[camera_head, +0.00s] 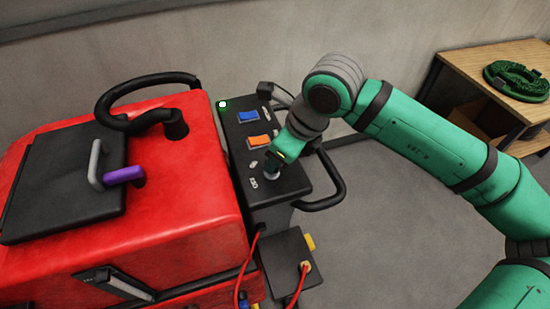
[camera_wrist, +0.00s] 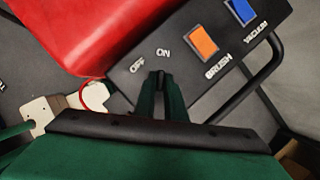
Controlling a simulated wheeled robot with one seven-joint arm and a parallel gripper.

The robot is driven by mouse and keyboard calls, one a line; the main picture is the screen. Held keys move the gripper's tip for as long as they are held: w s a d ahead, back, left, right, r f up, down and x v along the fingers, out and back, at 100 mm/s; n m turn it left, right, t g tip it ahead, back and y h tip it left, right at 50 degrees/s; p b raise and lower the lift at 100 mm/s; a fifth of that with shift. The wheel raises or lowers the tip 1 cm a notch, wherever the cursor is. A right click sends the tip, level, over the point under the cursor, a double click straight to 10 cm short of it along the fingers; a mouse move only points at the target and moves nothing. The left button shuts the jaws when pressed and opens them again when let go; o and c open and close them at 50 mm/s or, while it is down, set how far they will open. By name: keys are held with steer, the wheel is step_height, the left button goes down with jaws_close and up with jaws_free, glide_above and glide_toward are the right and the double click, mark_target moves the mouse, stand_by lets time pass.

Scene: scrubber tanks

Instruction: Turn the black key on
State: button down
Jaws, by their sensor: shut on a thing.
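The black key (camera_wrist: 159,79) is on the black control panel (camera_head: 239,132) of the red scrubber, just below the white OFF and ON labels in the wrist view. Only its top edge shows; the rest is hidden between my fingers. My gripper (camera_wrist: 160,85) is shut on the key. In the head view my gripper (camera_head: 272,168) reaches down to the near end of the panel and hides the key. The key's exact angle cannot be told.
An orange BRUSH switch (camera_head: 259,142) and a blue VACUUM switch (camera_head: 248,116) sit farther along the panel. A black handle (camera_head: 330,190) curves out beside it. The red tank (camera_head: 190,170) is left, and a wooden table (camera_head: 480,65) stands at the back right.

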steer(key=shift+m+t+h, duration=0.3)
steer(key=shift+m, duration=0.8)
steer(key=c, duration=1.8)
jaws_free()
steer(key=shift+v, duration=5.4)
